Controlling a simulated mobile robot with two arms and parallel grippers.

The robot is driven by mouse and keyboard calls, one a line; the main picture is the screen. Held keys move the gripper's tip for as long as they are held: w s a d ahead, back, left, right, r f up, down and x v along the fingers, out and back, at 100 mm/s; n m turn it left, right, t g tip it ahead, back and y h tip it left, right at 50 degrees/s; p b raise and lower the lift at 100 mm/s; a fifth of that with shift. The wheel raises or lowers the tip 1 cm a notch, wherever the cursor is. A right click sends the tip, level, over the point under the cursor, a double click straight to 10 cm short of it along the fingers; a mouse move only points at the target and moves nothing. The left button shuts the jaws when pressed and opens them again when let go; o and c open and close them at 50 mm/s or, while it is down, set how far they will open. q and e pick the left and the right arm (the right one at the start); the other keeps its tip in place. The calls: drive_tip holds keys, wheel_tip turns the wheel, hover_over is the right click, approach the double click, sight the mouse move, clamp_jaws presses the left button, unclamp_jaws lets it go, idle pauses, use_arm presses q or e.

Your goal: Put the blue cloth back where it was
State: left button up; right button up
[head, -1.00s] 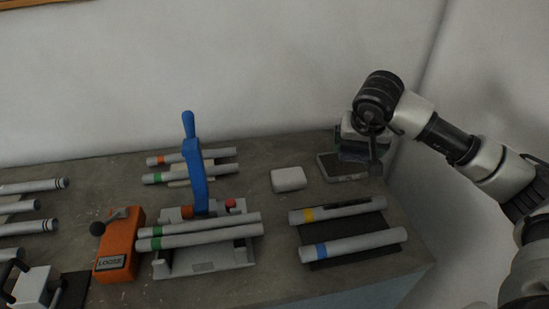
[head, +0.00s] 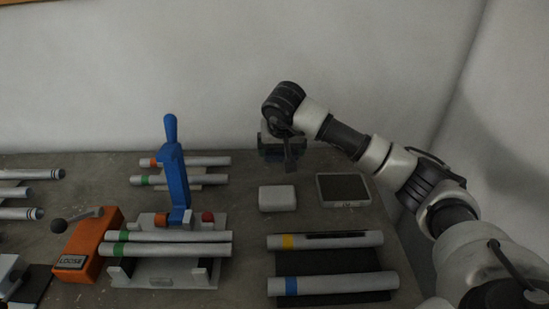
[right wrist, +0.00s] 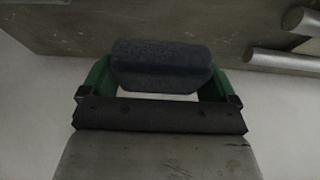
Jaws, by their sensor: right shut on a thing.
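My right gripper (head: 281,150) is over the back of the bench, behind the white block. In the right wrist view its green-sided fingers (right wrist: 158,88) are shut on a dark blue-grey, rounded bundle, which I take to be the blue cloth (right wrist: 160,65). In the head view the gripper and wrist mostly hide the cloth. A flat tray with a dark top (head: 343,190) lies to the right of the white block, with nothing on it.
The white block (head: 277,198) sits mid-bench. Left are a blue-levered jig (head: 175,180) with tubes (head: 165,250) and an orange box marked LOOSE (head: 88,245). Yellow- and blue-banded tubes (head: 330,285) lie on a dark mat at front right. A wall stands behind.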

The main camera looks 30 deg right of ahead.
sight(275, 170)
drive_tip(key=shift+w+a+f, duration=0.2)
drive_tip(key=shift+w+f, duration=0.2)
drive_tip(key=shift+w, duration=0.25)
drive_tip(key=shift+w+a+f, duration=0.1)
drive_tip(key=shift+w+f, duration=0.1)
drive_tip(key=shift+w, duration=0.05)
drive_tip(key=shift+w+f, duration=0.1)
drive_tip(key=shift+f, duration=0.15)
wheel_tip(275, 170, down, 4)
drive_tip(key=shift+r+p, duration=0.2)
drive_tip(key=shift+p, duration=0.3)
use_arm(q)
drive_tip(key=shift+s+d+r, duration=0.35)
drive_tip(key=shift+d+r, duration=0.25)
drive_tip(key=shift+d, duration=0.05)
drive_tip(key=shift+a+f, duration=0.1)
use_arm(e)
drive_tip(key=shift+f, duration=0.2)
drive_tip(key=o, duration=0.5)
use_arm(q)
drive_tip(key=shift+a, duration=0.1)
use_arm(e)
drive_tip(key=shift+o, duration=0.2)
